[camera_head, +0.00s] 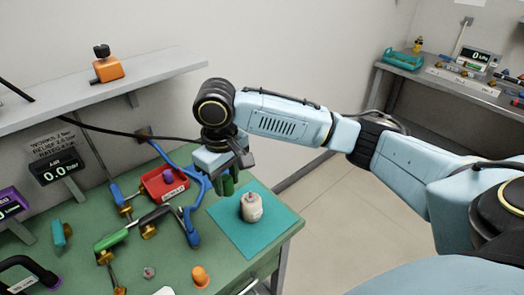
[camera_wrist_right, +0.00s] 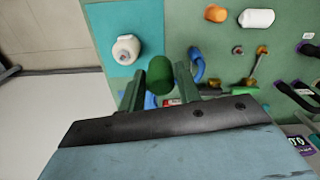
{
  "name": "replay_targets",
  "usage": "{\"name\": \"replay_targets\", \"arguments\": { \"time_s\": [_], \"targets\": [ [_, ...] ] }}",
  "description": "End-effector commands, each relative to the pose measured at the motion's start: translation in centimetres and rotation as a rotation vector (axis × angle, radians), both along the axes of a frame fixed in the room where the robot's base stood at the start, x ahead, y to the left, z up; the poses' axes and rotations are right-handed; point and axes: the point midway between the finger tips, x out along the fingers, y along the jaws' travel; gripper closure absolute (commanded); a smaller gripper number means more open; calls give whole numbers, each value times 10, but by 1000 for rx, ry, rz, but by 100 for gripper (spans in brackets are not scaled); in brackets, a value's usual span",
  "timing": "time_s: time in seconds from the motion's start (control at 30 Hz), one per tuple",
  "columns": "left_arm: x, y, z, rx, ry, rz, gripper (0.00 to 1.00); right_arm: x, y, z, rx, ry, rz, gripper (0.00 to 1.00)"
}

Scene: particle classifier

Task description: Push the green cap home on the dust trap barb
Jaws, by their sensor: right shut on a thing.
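The dust trap (camera_head: 251,209) is a cream-white round body standing upright on a teal mat, with a small barb (camera_head: 249,196) on top. It also shows in the right wrist view (camera_wrist_right: 126,50), at upper left. My right gripper (camera_head: 228,182) hangs just left of and above the dust trap. It is shut on the green cap (camera_head: 228,187), a short dark green cylinder that shows between the fingers in the right wrist view (camera_wrist_right: 151,70). The cap is apart from the barb. My left gripper is not in view.
The teal mat (camera_head: 278,220) lies at the right corner of the green bench. A red bin (camera_head: 160,190), a blue branched hose piece (camera_head: 192,225) and an orange cap (camera_head: 200,275) lie left of it. A grey shelf (camera_head: 160,75) runs behind, above the bench.

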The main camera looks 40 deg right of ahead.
Motion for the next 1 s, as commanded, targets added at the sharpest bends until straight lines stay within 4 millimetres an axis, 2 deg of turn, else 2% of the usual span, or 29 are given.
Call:
{"name": "replay_targets", "arguments": {
  "time_s": [0.03,0.1,0.53,1.0],
  "targets": [
    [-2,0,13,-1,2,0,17,4,-2,6,2,3,79,89],
    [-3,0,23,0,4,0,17,9,-6,7,1,4,211,89],
    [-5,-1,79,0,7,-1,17,34,-34,1,3,2,1037,89],
    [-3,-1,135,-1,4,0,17,40,-74,-15,4,1,1908,89]
  ]
}}
